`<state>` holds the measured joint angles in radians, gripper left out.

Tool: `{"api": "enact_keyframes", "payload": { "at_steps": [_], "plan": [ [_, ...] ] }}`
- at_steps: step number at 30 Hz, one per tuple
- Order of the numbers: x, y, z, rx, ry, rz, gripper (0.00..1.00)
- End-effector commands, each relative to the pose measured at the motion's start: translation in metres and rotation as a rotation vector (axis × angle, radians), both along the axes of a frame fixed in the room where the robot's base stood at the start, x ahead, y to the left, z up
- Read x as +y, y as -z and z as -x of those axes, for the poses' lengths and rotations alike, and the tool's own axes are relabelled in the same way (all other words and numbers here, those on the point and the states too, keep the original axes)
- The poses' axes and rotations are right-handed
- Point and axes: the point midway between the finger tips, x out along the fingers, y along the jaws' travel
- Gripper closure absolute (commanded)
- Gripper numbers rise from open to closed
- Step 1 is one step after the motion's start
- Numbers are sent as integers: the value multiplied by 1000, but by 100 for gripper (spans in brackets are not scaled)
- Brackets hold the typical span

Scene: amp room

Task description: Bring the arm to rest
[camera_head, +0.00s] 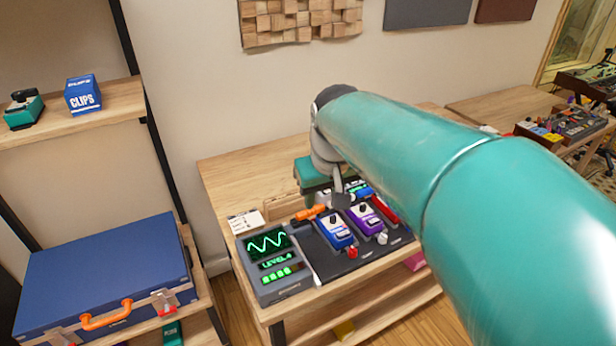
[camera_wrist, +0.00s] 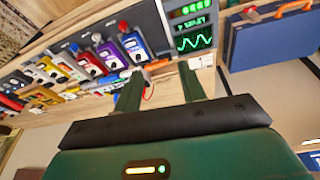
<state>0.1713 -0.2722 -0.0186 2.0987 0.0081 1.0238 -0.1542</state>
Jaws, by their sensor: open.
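My arm reaches over the wooden bench (camera_head: 255,170) in the head view, with my gripper (camera_head: 326,196) low above the pedals, partly hidden by its own wrist. In the wrist view my gripper (camera_wrist: 160,78) has its two green fingers apart. Nothing is held between them. An orange plug-like piece (camera_head: 310,212) lies by the pedal board's left side; it also shows just beyond the fingertips in the wrist view (camera_wrist: 155,66). I cannot tell whether a finger touches it.
A meter with a green wave (camera_head: 270,262) stands beside a blue pedal (camera_head: 336,232) and a purple pedal (camera_head: 365,219). A shelf at left holds a blue case (camera_head: 105,270) and a CLIPS box (camera_head: 83,95). A wooden wall panel (camera_head: 300,20) hangs behind.

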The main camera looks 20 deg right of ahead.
Motion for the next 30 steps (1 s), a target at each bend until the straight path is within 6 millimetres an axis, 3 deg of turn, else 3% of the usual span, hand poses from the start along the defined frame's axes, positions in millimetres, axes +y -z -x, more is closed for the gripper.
{"api": "enact_keyframes", "payload": {
  "at_steps": [20,23,30],
  "plan": [
    [10,-1,8,-16,-4,1,59],
    [20,-2,21,-39,-10,0,59],
    [55,8,80,-137,-33,-10,59]
  ]
}}
